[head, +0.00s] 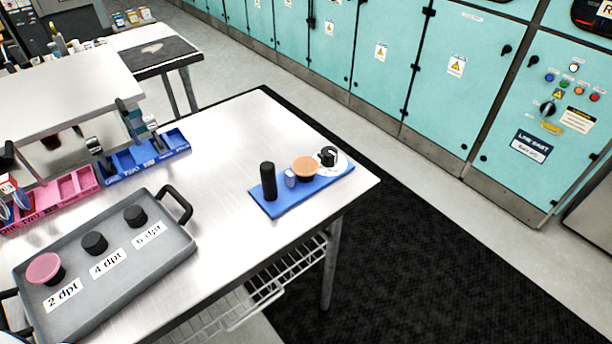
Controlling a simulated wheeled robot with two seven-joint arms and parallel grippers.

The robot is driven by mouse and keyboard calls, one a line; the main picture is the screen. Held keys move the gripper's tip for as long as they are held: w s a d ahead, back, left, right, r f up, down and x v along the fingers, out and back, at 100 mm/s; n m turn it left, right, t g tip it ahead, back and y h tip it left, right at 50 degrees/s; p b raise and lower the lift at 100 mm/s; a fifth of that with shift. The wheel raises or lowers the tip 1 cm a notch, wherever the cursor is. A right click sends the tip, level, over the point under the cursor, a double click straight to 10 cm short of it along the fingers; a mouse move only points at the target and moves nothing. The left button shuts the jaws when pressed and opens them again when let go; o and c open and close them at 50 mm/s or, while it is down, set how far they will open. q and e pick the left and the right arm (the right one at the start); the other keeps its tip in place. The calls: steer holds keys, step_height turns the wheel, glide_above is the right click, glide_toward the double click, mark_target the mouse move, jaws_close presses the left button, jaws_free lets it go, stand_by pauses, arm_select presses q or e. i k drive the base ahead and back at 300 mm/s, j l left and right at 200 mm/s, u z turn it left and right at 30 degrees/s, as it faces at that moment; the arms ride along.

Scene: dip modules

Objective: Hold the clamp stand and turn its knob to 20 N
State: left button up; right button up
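The clamp stand has a flat blue base (286,207) and lies near the right corner of the metal table. A black upright post (268,181) stands at its left end. A tan round disc (305,167) sits in the middle, with a small clear, bluish piece beside it. The black knob (328,156) is at the right end, on a white round dial. The dial's markings are too small to read, so the knob's setting cannot be told. Neither of my grippers is in view, and nothing touches the stand.
A grey tray (172,262) at the front left holds a pink-topped piece and two black ones, labelled 2, 4 and 6 dpt. Blue (122,170) and pink (48,212) compartment racks stand along the left edge. The metal tabletop (225,240) is clear between tray and stand.

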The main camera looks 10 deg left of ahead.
mark_target(330, 154)
steer(key=i+l+u, duration=0.1)
steer(key=i+l, duration=0.15)
steer(key=i+l+u, duration=0.15)
steer(key=i+l, duration=0.15)
steer(key=l, duration=0.15)
steer(key=i+l+u, duration=0.1)
steer(key=l, duration=0.25)
steer(key=i+l+u, duration=0.15)
steer(key=i+l, duration=0.2)
steer(key=l+u, duration=0.1)
steer(key=u, duration=1.15)
steer(key=k+j, duration=0.2)
steer(key=k, duration=0.25)
steer(key=i+l, duration=0.2)
steer(key=i, duration=0.25)
